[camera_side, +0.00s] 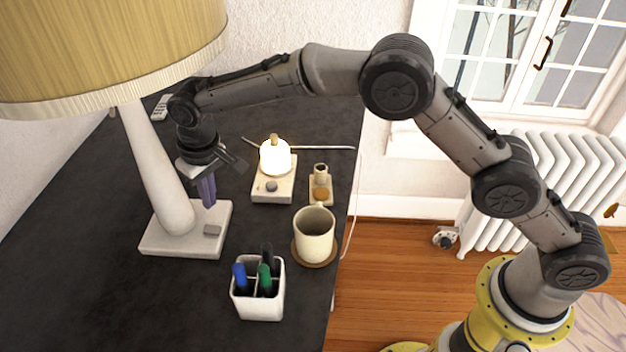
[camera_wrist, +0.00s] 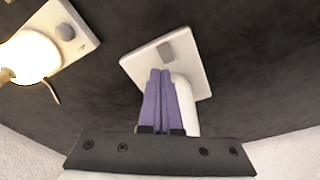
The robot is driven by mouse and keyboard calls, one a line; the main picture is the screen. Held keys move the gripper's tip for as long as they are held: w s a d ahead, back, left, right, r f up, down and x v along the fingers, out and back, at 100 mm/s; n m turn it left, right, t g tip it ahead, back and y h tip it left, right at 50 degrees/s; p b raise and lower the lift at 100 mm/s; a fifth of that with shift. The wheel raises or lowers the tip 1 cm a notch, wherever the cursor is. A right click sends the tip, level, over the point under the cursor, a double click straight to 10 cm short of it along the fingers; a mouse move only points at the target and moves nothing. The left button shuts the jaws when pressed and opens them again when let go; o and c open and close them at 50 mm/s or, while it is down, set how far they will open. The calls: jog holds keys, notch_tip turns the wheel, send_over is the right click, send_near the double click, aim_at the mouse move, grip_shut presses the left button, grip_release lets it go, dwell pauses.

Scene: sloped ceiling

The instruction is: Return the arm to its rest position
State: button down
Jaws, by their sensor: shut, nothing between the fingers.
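My gripper (camera_side: 208,191) is shut, with its purple fingers together and nothing between them. It points down above the dark desk, close to the big lamp's white post in the side view. In the wrist view the closed fingers (camera_wrist: 160,101) lie in front of the big lamp's white base (camera_wrist: 192,52). The big lamp (camera_side: 159,185) has a square white base with a grey switch and a wide yellowish shade that fills the upper left of the side view. My arm reaches over the desk from the lower right. The fingertips appear apart from the base, though their exact height is hard to tell.
A small lit lamp (camera_side: 273,187) stands right of my gripper and shows in the wrist view (camera_wrist: 72,36). The desk's front left (camera_side: 100,300) is clear.

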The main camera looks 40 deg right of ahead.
jog(key=s+d+r+m, duration=0.1)
jog(key=d+r, duration=0.2)
jog(key=d, duration=0.4)
jog(key=s+d+r, duration=0.1)
jog(key=d+r, duration=0.2)
jog(key=d, duration=0.5)
jog(key=s+d+r+t, duration=0.1)
jog(key=s+d+r, duration=0.7)
jog(key=s+r, duration=0.1)
jog(key=s+d+m+t, duration=0.1)
jog(key=s+d, duration=0.3)
jog(key=s, duration=0.8)
jog(key=s+d+m+t, duration=0.1)
jog(key=s+d, duration=0.4)
jog(key=s, duration=0.7)
jog(key=shift+s+t, duration=0.3)
jog(key=shift+t, duration=0.1)
